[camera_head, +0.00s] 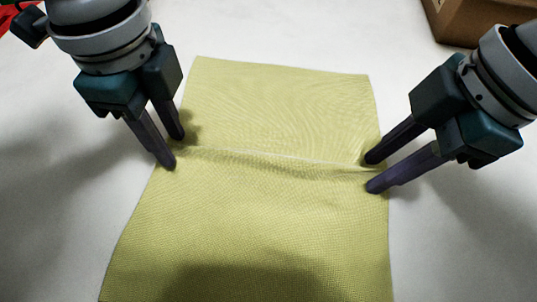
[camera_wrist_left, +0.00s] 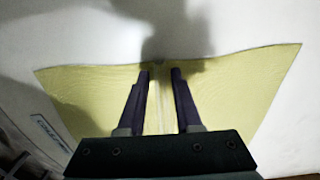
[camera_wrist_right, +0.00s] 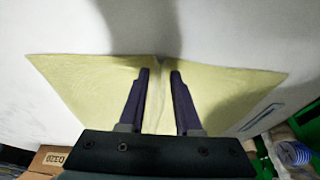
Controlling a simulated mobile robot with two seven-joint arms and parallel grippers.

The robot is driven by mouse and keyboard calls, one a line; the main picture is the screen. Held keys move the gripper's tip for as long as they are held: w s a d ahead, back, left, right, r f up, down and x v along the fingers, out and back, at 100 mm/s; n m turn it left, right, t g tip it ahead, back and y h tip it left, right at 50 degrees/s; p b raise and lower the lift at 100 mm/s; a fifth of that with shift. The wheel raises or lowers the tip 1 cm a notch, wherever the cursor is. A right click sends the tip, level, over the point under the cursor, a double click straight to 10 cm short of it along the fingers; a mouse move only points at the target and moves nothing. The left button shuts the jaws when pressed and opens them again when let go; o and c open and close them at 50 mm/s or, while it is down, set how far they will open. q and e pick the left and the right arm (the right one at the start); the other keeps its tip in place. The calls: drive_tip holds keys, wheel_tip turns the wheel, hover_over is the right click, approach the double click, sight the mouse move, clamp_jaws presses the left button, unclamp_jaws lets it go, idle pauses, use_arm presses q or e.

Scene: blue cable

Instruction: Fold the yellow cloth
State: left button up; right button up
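The yellow cloth (camera_head: 270,220) lies spread on the white table, with a raised crease running across its middle from left edge to right edge. My left gripper (camera_head: 173,152) is at the cloth's left edge, its two fingers apart, one on each side of the crease. My right gripper (camera_head: 371,173) is at the right edge, fingers apart around the other end of the crease. In the left wrist view the cloth (camera_wrist_left: 95,95) shows a ridge between the open fingers (camera_wrist_left: 160,73). The right wrist view shows the same, with the crease between the fingers (camera_wrist_right: 160,73).
A cardboard box (camera_head: 478,18) stands at the back right of the white table (camera_head: 50,220). A red item (camera_head: 8,14) shows at the back left corner. The right wrist view shows a blue and white round item (camera_wrist_right: 290,152) near green parts.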

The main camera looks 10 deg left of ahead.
use_arm(q)
clamp_jaws()
use_arm(e)
clamp_jaws()
drive_tip(key=shift+r, duration=0.1)
idle(0.5)
